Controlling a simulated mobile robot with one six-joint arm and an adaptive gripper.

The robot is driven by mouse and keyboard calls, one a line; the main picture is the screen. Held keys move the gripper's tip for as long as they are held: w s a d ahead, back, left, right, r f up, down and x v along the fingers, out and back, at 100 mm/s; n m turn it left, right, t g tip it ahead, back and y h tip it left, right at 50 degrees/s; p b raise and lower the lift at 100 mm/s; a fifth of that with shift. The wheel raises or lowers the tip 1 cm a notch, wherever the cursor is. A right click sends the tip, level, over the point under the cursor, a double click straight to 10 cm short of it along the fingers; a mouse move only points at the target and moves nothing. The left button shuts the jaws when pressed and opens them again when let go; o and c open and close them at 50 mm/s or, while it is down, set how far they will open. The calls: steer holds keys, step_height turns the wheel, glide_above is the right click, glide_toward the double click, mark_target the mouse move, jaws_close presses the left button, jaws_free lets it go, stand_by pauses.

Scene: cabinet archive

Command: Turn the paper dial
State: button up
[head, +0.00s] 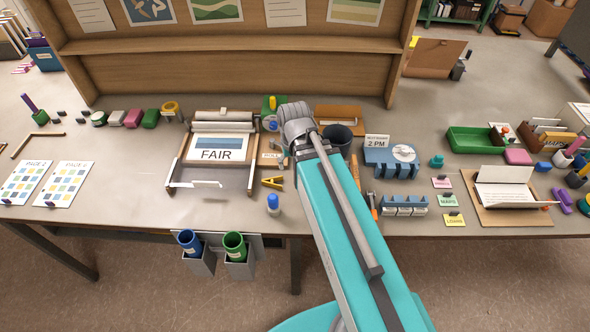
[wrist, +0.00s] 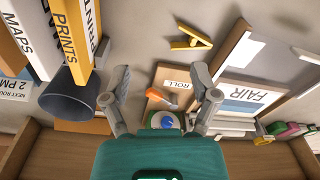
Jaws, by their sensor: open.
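My gripper (wrist: 160,82) is open, its fingers on either side of a small wooden board labelled ROLL (wrist: 178,83). An orange pointer-like handle (wrist: 160,97) lies across this board. In the head view my gripper (head: 281,148) hangs over the bench and partly hides the ROLL board (head: 270,158). A round white piece (head: 403,153) sits on a blue stand at the right, beside a NEXT ROUND 2 PM card (head: 377,141). I cannot tell for sure which of these is the paper dial. Nothing is seen held between the fingers.
A press with a FAIR sheet (head: 216,148) stands left of my gripper. A dark cup (wrist: 70,95) is close by one finger. A yellow clip (wrist: 191,40) and a blue-capped bottle (head: 273,204) lie nearby. Wooden shelving (head: 230,75) rises behind the bench.

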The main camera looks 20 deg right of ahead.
steer(key=shift+s+f+g, duration=0.1)
steer(key=shift+s+g, duration=0.2)
steer(key=shift+s, duration=0.95)
stand_by(0.6)
steer(key=shift+c, duration=1.1)
steer(key=shift+s+d, duration=0.1)
